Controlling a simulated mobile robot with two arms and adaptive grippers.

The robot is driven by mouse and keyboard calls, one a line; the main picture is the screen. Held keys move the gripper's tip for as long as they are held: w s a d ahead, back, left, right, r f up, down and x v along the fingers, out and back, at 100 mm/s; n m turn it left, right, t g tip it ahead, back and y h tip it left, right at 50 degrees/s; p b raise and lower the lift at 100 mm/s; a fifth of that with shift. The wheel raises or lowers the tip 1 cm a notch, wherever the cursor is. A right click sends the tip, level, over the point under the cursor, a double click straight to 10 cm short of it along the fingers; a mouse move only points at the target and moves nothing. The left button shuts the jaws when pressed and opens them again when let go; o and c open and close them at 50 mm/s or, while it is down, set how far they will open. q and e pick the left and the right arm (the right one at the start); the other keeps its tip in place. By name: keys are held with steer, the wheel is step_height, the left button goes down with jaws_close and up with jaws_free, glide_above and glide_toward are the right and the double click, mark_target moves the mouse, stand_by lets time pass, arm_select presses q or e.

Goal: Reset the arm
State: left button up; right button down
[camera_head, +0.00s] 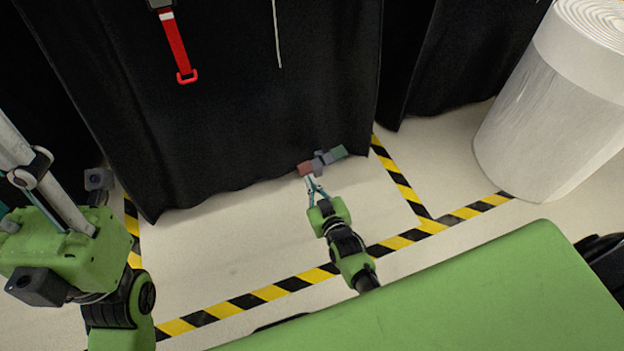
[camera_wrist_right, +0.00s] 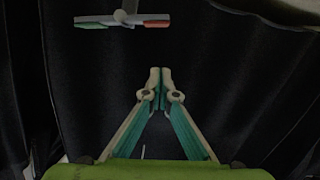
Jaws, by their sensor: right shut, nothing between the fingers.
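My right gripper (camera_head: 309,180) is in the middle of the head view, its thin fingers shut and empty. In the right wrist view its fingertips (camera_wrist_right: 160,78) meet, with nothing between them. The right arm comes up from behind my green body at the bottom. My left arm shows at the left edge of the head view, but its gripper cannot be made out.
A brake pedal with a red and a green pad (camera_head: 320,161) sits by the hem of a black-covered cart (camera_head: 250,110), just beyond my right fingertips. It also shows in the wrist view (camera_wrist_right: 122,19), apart from the fingers. A red strap (camera_head: 177,47) hangs on the cover. A white roll (camera_head: 535,130) stands right.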

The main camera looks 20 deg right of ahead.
steer(key=shift+s, duration=0.35)
stand_by(0.3)
